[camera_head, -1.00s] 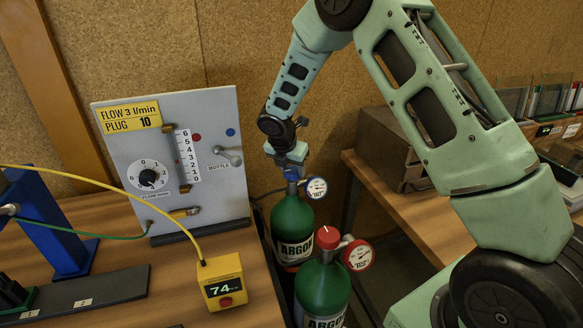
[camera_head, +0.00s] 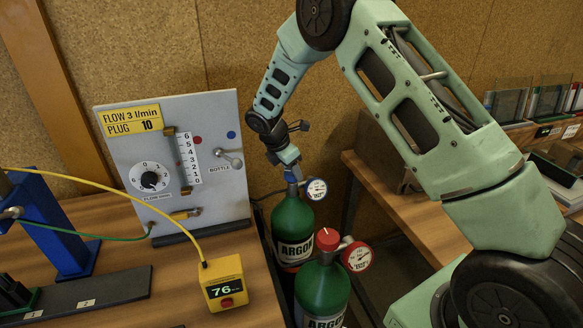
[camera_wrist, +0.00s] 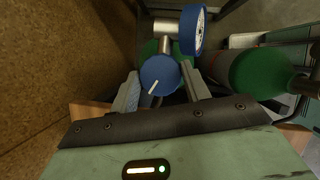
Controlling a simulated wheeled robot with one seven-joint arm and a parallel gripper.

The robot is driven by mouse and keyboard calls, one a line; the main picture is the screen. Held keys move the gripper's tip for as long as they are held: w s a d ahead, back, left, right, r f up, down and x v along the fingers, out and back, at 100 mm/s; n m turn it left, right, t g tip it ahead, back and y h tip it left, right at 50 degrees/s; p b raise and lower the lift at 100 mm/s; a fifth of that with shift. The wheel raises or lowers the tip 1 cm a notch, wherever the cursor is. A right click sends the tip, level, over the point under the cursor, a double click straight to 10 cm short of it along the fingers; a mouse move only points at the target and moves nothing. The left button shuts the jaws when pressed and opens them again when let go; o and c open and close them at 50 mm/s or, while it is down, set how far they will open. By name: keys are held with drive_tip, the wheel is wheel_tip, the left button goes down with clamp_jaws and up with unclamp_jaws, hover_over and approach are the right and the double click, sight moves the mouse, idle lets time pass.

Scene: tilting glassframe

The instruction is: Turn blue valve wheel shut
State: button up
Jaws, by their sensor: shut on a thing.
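The blue valve wheel (camera_wrist: 160,74) sits on top of the rear green argon bottle (camera_head: 292,222). A white mark on the wheel points to the lower left in the wrist view. My gripper (camera_wrist: 161,88) has one finger on each side of the wheel and is shut on it. In the head view my gripper (camera_head: 292,174) points down over the bottle top and mostly hides the wheel. A blue-rimmed gauge (camera_head: 315,189) stands to the right of the wheel; its blue rim also shows in the wrist view (camera_wrist: 191,30).
A second argon bottle (camera_head: 322,287) with a red wheel (camera_head: 327,239) and red gauge (camera_head: 356,257) stands in front. A grey panel (camera_head: 218,125) with dial and lever stands left. A yellow box (camera_head: 225,282) reads 76. A wooden bench (camera_head: 430,222) is at right.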

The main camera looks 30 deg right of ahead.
drive_tip(key=m+g, duration=0.1)
drive_tip(key=m, duration=0.2)
drive_tip(key=m+g, duration=0.1)
drive_tip(key=m, duration=0.2)
drive_tip(key=shift+w+f+m+y, duration=0.1)
drive_tip(key=shift+w+m+y, duration=0.05)
drive_tip(key=shift+m+y, duration=0.15)
drive_tip(key=m+g, duration=0.1)
drive_tip(key=m, duration=0.2)
drive_tip(key=m+g+y, duration=0.1)
drive_tip(key=m, duration=0.1)
drive_tip(key=shift+w+m+y, duration=0.1)
drive_tip(key=shift+m+y, duration=0.2)
drive_tip(key=shift+m, duration=0.1)
drive_tip(key=o, duration=1)
drive_tip(key=shift+d, duration=0.1)
drive_tip(key=shift+b+v, duration=1.35)
drive_tip(key=shift+v, duration=7.4)
drive_tip(key=shift+w, duration=0.1)
